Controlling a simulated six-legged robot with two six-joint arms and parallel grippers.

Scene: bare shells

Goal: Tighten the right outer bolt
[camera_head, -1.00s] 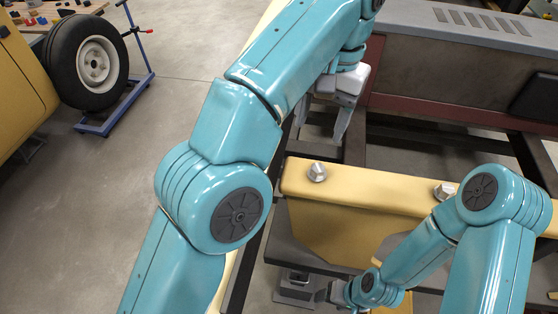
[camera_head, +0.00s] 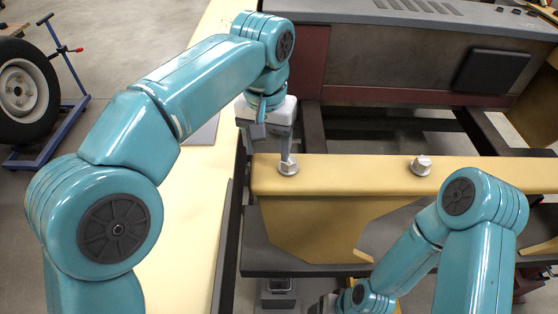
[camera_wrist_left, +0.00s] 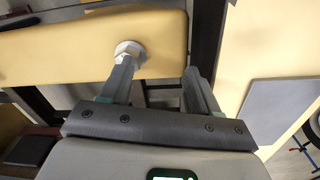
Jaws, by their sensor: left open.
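Two silvery hex bolts stand on the yellow beam (camera_head: 350,177): one near its left end (camera_head: 289,167) and one farther right (camera_head: 421,165). My left gripper (camera_head: 285,152) points down at the left-hand bolt, with one fingertip at or just behind its head. In the left wrist view my left gripper (camera_wrist_left: 160,68) is open, its jaws empty. There the bolt (camera_wrist_left: 130,52) shows at the tip of the left finger, not between the fingers; contact cannot be told. My right gripper (camera_head: 325,304) is low at the bottom edge, partly cut off, its jaws unclear.
A dark frame (camera_head: 300,263) lies under the beam. A wheel on a blue stand (camera_head: 25,95) is at the far left. My right forearm is close in front of the beam's right part.

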